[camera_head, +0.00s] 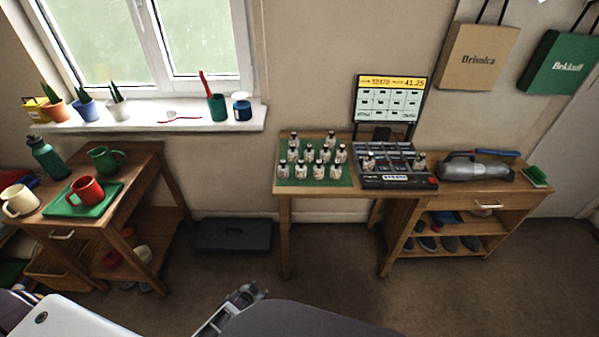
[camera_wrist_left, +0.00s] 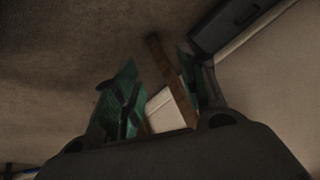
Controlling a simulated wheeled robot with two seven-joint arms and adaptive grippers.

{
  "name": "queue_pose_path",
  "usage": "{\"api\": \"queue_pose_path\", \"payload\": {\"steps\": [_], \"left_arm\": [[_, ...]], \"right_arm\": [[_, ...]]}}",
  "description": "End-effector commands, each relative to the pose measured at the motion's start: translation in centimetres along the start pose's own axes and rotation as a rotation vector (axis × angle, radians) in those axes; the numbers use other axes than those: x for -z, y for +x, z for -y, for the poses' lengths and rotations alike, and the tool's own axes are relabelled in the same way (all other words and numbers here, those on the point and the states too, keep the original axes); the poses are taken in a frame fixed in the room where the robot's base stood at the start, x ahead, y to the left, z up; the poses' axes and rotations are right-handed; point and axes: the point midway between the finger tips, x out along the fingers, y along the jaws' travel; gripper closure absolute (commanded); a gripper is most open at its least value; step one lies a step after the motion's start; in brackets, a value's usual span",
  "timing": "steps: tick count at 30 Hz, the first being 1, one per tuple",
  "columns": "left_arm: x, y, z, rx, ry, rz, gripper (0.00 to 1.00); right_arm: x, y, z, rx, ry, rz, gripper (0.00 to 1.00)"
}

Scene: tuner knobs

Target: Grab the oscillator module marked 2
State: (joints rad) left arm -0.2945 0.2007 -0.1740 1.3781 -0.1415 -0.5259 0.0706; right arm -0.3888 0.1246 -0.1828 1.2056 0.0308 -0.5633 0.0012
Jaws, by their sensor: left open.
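Several small white modules with dark tops (camera_head: 310,153) stand in rows on a green mat (camera_head: 285,181) on the wooden table. Their markings are too small to read, so I cannot tell which is marked 2. A dark compartmented console (camera_head: 398,180) stands right of the mat, with a similar module at its left (camera_head: 369,161) and another at its right (camera_head: 420,161). My left gripper (camera_head: 246,293) is low in front of the table, well away from the modules. In the left wrist view its fingers (camera_wrist_left: 162,75) are apart, with no module visible between them. My right gripper is not in view.
A screen (camera_head: 389,104) stands behind the console. A grey handheld appliance (camera_head: 475,168) lies to its right. At the left, a wooden cart (camera_head: 150,165) carries mugs and a green tray (camera_head: 112,201). A dark box (camera_head: 233,235) sits on the floor by the wall.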

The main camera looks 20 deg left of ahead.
Motion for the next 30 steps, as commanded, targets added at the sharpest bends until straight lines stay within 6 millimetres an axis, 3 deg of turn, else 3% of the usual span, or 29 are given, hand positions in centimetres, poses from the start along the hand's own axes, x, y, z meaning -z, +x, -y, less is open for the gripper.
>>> {"api": "queue_pose_path", "payload": {"steps": [5,8,14,18,24,30], "left_arm": [[6.2,-1.4,2.6,0.052,0.023,-0.122,0.58],[11.0,-3.1,4.2,0.088,0.034,-0.221,0.58],[20.6,-8.4,6.8,0.15,0.033,-0.447,0.58],[26.5,-12.9,7.8,0.169,0.011,-0.607,0.58],[32.2,-18.7,8.0,0.153,-0.043,-0.791,0.58],[35.4,-22.8,7.7,0.104,-0.108,-0.918,0.58]], "right_arm": [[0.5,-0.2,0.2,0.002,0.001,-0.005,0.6],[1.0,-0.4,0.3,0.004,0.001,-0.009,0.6],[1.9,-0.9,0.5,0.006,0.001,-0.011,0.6],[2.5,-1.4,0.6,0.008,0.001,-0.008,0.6],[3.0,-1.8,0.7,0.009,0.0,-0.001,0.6],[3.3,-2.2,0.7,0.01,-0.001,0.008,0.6]]}}
